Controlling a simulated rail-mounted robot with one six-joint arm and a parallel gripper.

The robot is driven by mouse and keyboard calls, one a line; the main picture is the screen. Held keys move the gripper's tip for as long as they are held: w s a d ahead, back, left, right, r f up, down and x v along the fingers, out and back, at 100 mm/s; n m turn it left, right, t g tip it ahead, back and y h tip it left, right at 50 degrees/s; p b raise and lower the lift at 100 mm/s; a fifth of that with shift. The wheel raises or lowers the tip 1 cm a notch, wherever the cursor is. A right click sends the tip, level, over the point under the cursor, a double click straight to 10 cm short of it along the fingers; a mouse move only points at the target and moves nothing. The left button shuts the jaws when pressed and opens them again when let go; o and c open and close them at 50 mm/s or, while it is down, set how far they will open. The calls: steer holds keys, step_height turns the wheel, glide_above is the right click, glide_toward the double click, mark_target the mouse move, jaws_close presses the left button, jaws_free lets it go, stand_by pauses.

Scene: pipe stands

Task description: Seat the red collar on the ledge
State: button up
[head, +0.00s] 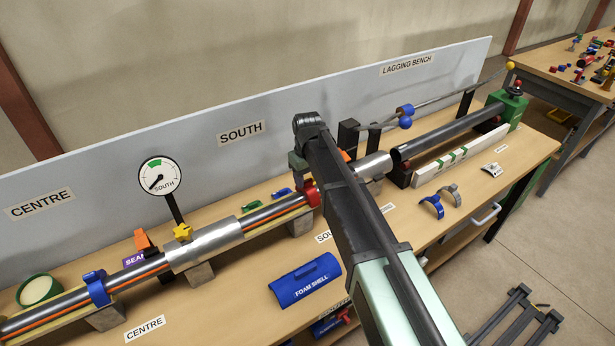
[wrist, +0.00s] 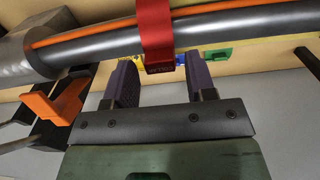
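The red collar (head: 312,195) sits around the dark pipe beside the bright metal sleeve in the head view. In the wrist view the collar (wrist: 155,28) crosses the pipe as a red band, with a short tab at its lower end. My gripper (wrist: 160,62) is open, its two dark fingers apart on either side of that tab. I see a gap on each side, so the fingers do not grip it. In the head view my arm hides most of the gripper. I cannot tell which surface is the ledge.
An orange clip (wrist: 52,104) stands left of the fingers in the wrist view. The backboard (head: 285,110) runs close behind the pipe. A blue foam shell (head: 305,280) and a blue half-ring (head: 432,206) lie on the bench. Free bench top shows near the front edge.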

mark_target(307, 180)
steer(key=shift+o, duration=0.6)
steer(key=shift+r, duration=0.1)
step_height(307, 180, up, 11)
steer(key=p, duration=1.1)
steer(key=shift+f, duration=0.2)
steer(key=s+d+f+m+b, duration=0.3)
steer(key=s+d, duration=0.7)
steer(key=s, duration=0.1)
steer(key=s+d+f+m+b, duration=0.4)
steer(key=s+d, duration=0.6)
steer(key=s, duration=0.2)
steer(key=shift+s+f+b, duration=0.15)
steer(key=shift+f+b, duration=0.05)
steer(key=shift+b, duration=0.1)
steer(key=shift+a, duration=0.15)
